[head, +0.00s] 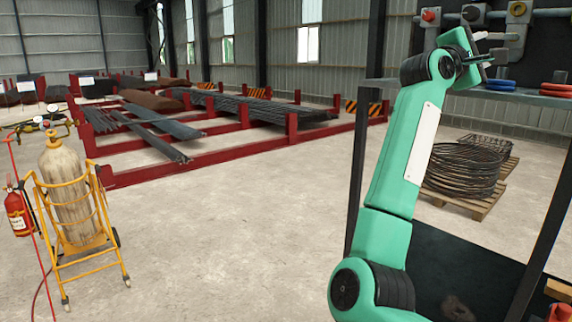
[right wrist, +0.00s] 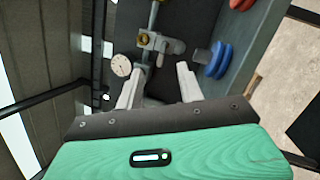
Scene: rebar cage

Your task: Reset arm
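My right arm is raised on the right side of the head view, with its gripper (head: 500,46) high in front of the dark panel. In the right wrist view the two pale fingers of this gripper (right wrist: 160,72) stand apart with nothing between them. Beyond the fingers are a round dial gauge (right wrist: 121,65) and a brass fitting (right wrist: 144,40) on a pipe. I cannot tell how far the fingertips are from them. My left gripper is not in view.
A shelf (head: 532,98) below the gripper carries blue rings (head: 500,85) and red rings (head: 556,89). Dark posts stand beside my arm. A wire coil (head: 462,170) lies on a pallet. A gas cylinder (head: 68,190) on a yellow cart stands left. The middle floor is clear.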

